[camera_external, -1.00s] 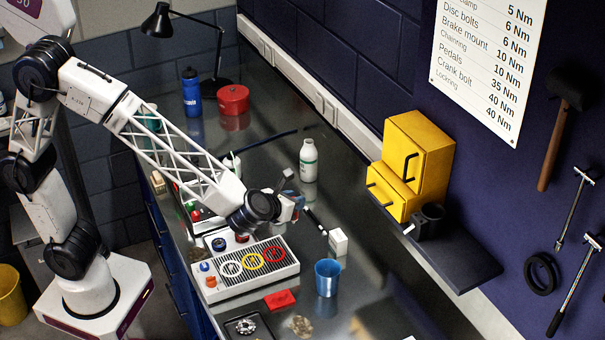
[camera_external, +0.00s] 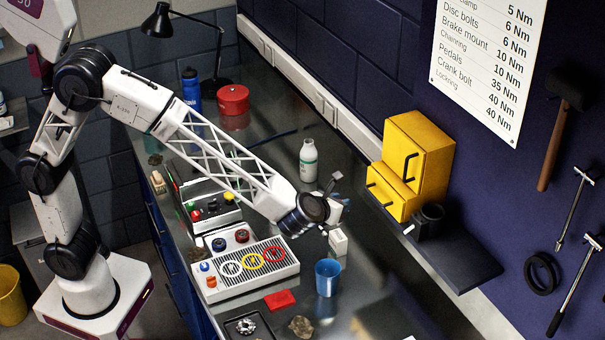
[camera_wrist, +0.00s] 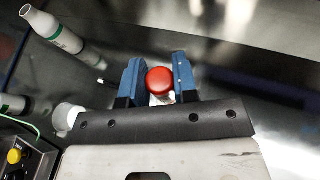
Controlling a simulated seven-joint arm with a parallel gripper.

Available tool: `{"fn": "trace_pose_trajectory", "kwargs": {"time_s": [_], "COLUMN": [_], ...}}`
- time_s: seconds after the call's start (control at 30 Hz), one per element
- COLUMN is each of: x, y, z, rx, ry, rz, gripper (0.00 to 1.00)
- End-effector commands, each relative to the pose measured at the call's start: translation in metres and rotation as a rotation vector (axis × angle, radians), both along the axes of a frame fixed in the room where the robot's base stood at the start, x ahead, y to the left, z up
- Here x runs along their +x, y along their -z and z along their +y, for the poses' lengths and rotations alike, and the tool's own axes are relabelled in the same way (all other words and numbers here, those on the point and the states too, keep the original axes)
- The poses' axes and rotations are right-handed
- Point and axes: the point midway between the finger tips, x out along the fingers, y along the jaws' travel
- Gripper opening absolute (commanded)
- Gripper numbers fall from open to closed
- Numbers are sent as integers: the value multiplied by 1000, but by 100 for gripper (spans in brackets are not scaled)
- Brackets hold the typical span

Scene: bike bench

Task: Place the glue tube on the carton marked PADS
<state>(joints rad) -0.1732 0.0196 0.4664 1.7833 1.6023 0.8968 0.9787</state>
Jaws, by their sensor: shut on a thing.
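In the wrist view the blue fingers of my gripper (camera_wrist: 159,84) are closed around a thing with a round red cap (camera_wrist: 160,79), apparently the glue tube. A little white shows below the cap.
A grey box with coloured rings (camera_external: 252,270) lies to the left, and a yellow cabinet (camera_external: 418,160) stands on the right shelf. Bare bench lies right of the carton.

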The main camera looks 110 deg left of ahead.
Motion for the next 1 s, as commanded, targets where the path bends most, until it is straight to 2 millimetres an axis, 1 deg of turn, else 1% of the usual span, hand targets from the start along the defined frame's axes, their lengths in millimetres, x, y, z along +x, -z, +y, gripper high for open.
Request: {"fn": "trace_pose_trajectory", "kwargs": {"time_s": [0.1, 0.43, 0.8, 1.0], "x": [3, 3, 3, 3], "y": [1, 2, 33, 35], "z": [1, 1, 1, 1], "rx": [0, 0, 0, 0], "ry": [0, 0, 0, 1], "rz": [0, 0, 0, 0], "gripper": [5, 5, 5, 5]}}
